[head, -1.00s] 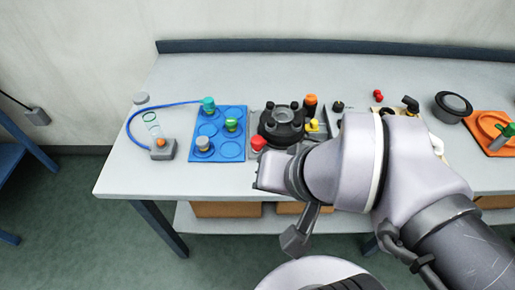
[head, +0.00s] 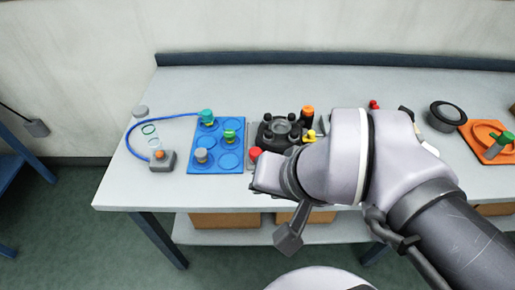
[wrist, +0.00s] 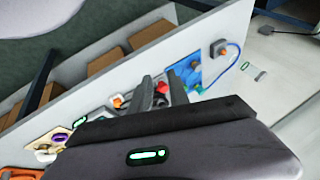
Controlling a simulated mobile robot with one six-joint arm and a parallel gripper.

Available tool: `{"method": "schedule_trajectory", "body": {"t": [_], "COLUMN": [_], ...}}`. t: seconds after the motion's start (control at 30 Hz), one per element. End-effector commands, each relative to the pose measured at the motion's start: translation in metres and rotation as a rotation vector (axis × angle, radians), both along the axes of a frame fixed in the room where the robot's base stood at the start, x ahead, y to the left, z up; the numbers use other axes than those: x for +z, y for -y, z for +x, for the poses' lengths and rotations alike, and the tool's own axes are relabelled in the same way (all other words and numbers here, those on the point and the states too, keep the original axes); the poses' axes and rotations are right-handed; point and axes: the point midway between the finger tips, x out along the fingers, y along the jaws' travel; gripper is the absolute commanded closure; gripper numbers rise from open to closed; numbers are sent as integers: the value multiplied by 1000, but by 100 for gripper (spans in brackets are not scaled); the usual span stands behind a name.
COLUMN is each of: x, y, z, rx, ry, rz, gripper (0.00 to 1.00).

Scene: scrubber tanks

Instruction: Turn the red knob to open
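The red knob (head: 255,153) sits at the front left of the black round device (head: 281,131) on the table, partly hidden by my wrist in the head view. In the wrist view the red knob (wrist: 162,87) shows between the two dark fingers of my gripper (wrist: 161,88). The fingers stand apart, one on each side of it in the picture. I cannot tell how far beyond the fingertips the knob is. In the head view my wrist hides the fingers.
A blue tray (head: 218,161) with several capped vials is left of the device. An orange-buttoned grey box (head: 162,160) and blue hose (head: 129,135) lie further left. An orange cylinder (head: 307,116) and yellow part (head: 309,136) stand close by. An orange board (head: 481,135) is far right.

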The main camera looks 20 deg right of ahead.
Motion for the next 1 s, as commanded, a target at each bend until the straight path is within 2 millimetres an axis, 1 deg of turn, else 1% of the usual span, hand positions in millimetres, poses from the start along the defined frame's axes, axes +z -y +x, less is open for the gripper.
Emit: {"method": "schedule_trajectory", "body": {"t": [0.03,0.07,0.1,0.13,0.17,0.2,0.27,0.3,0.4,0.5,0.57,0.67,0.77,0.8,0.97,1.0], "x": [27,41,60,71,79,85,84,78,55,32,23,5,-20,-33,-83,-95], "y": [2,4,7,10,13,16,21,24,30,33,34,35,35,35,35,35], "z": [16,30,53,73,92,118,154,174,209,227,231,233,232,232,231,231], "rx": [-44,-89,-161,-223,-286,-371,-494,-570,-726,-821,-851,-865,-866,-864,-864,-863], "ry": [-46,-82,-139,-183,-228,-284,-358,-400,-477,-518,-528,-534,-535,-536,-536,-537], "rz": [14,26,43,55,64,74,81,82,76,68,65,64,64,63,64,63], "gripper": [67,61,53,47,45,45,45,45,45,45,45,45,45,45,45,45]}}
